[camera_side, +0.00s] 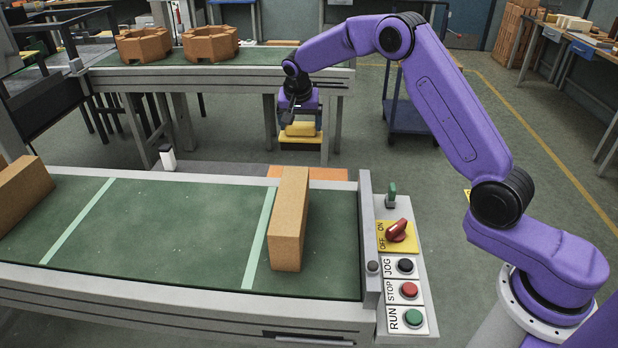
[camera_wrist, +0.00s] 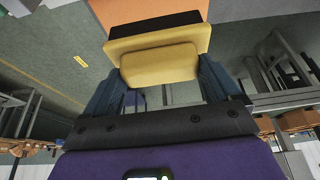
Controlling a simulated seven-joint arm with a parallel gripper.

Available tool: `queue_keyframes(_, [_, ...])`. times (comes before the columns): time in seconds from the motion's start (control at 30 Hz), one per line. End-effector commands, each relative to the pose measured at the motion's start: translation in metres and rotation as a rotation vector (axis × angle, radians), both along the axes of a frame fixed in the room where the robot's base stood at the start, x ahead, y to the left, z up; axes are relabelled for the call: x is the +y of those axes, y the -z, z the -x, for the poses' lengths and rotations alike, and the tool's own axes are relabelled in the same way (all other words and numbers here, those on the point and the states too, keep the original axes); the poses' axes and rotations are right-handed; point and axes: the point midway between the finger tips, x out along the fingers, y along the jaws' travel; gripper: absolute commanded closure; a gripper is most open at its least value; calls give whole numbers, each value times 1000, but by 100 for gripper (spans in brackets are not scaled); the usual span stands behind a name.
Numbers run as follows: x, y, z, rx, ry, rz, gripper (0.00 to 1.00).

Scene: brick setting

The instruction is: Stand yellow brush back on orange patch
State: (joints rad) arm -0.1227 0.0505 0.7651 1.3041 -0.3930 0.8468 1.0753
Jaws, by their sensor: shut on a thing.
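The yellow brush (camera_side: 301,133) has a yellow handle and block with dark bristles below. My gripper (camera_side: 300,122) is shut on its handle and holds it in the air, bristles down, behind the conveyor. The brush also shows in the wrist view (camera_wrist: 158,60), between the two fingers. The orange patch (camera_side: 315,173) lies behind the conveyor's far edge, below the brush in the side view. Part of the patch is hidden by the tan brick. In the wrist view the patch (camera_wrist: 125,12) shows beyond the bristles. The brush is apart from the patch.
A tan brick (camera_side: 289,218) stands on the green conveyor belt (camera_side: 150,235), near its right end. Another brick (camera_side: 22,192) is at the left. A white bottle-like object (camera_side: 167,158) stands left of the patch. A control panel (camera_side: 401,275) is at the conveyor's right end.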

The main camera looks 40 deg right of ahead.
Motion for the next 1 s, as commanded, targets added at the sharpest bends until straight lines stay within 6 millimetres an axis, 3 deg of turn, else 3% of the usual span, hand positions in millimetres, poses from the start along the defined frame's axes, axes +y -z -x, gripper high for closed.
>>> queue_keyframes(0.1, [-27, 24, -14, 1, 8, 1, 38])
queue_keyframes(0.3, [-49, 45, -24, -2, 9, 1, 38])
queue_keyframes(0.7, [-52, 103, -25, -1, 9, 2, 38])
queue_keyframes(1.0, [-52, 127, -25, 0, 9, 2, 38])
